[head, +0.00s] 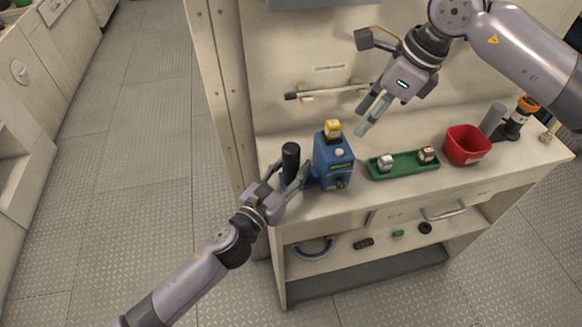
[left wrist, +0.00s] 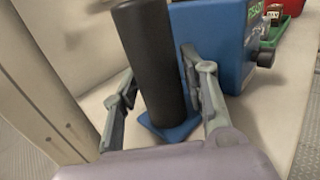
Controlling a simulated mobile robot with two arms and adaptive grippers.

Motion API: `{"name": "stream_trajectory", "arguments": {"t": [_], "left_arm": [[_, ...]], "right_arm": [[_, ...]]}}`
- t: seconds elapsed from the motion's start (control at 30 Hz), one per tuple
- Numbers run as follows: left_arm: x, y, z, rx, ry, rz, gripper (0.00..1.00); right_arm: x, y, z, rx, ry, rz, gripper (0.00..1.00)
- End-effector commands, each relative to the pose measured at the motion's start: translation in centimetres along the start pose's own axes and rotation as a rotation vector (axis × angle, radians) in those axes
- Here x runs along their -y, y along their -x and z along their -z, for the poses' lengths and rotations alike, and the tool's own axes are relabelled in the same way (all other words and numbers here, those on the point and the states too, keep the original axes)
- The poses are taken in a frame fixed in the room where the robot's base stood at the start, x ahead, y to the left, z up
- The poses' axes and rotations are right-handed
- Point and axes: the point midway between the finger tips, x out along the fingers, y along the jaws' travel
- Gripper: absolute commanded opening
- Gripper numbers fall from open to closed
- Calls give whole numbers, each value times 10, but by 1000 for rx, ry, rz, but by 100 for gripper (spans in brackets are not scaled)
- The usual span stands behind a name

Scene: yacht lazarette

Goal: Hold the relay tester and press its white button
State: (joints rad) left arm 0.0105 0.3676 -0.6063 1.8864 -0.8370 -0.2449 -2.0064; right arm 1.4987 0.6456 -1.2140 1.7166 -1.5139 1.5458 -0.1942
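The relay tester (head: 335,165) is a blue box standing on the bench, with a black upright handle (head: 290,162) on its left. A white button (head: 339,153) sits on its sloped upper face, and a yellow block (head: 333,128) is on its top. A dark knob shows low on its front. My left gripper (head: 291,178) has a finger on each side of the handle; in the left wrist view both fingers lie against the black handle (left wrist: 152,65). My right gripper (head: 366,120) is empty, its fingers together, in the air right of and above the tester, apart from the button.
A green tray (head: 402,172) with two small blocks lies right of the tester. Beyond it are a red bin (head: 466,146), a grey cylinder (head: 492,118) and an orange-topped black item (head: 520,115). A bar runs along the back wall. A lower shelf holds small parts.

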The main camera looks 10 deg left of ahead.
Motion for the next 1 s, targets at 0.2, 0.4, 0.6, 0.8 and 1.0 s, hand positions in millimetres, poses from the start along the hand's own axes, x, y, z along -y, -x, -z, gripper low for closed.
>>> {"name": "stream_trajectory", "arguments": {"t": [0.2,0.4,0.6,0.8,1.0], "left_arm": [[0,0,0,0,0,0,24],[0,0,0,0,0,0,10],[0,0,0,0,0,0,0],[0,0,0,-1,0,0,0],[0,0,0,-1,0,0,0]], "right_arm": [[0,0,0,0,0,0,33],[0,0,0,0,0,0,33],[0,0,0,0,0,0,33],[0,0,0,0,0,0,33],[0,0,0,0,0,0,25]]}}
